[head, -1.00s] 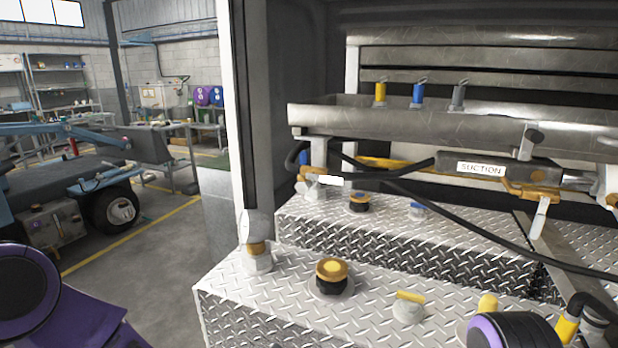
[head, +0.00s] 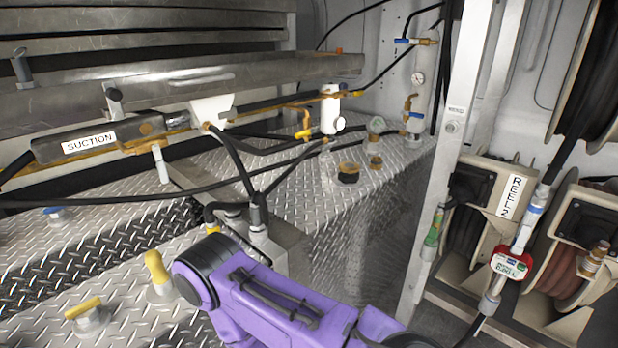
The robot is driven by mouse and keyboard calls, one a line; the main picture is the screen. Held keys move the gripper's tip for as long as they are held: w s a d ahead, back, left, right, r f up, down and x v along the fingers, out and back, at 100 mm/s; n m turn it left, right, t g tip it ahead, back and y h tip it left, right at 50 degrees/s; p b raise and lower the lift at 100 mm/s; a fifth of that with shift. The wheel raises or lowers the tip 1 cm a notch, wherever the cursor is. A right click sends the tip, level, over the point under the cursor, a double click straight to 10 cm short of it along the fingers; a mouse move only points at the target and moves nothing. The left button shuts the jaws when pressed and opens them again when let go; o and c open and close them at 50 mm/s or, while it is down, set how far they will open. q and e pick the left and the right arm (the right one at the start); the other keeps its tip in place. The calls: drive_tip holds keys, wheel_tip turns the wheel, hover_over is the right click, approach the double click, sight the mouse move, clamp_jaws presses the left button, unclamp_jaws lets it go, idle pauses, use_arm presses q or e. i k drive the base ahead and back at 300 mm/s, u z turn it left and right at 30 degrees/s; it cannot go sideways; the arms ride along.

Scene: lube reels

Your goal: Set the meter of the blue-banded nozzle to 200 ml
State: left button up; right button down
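The blue-banded nozzle (head: 524,228) hangs upright at the right of the head view, in front of the hose reels. A blue band shows around its pale upper part. Its red meter (head: 511,264) has a small display with a green strip; the reading is too small to make out. A hose runs down from the nozzle's lower end. My purple right arm crosses the bottom middle, left of the nozzle and apart from it in the picture. Neither of my grippers is in view.
A white post (head: 455,150) stands left of the nozzle, with a green-banded nozzle (head: 432,235) beside it. A reel labelled REEL 2 (head: 514,197) and another reel (head: 585,235) stand behind. A diamond-plate tank top (head: 290,190) with pipes and hoses fills the left and middle.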

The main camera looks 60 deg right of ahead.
sight(507, 268)
drive_tip(key=z, duration=3.35)
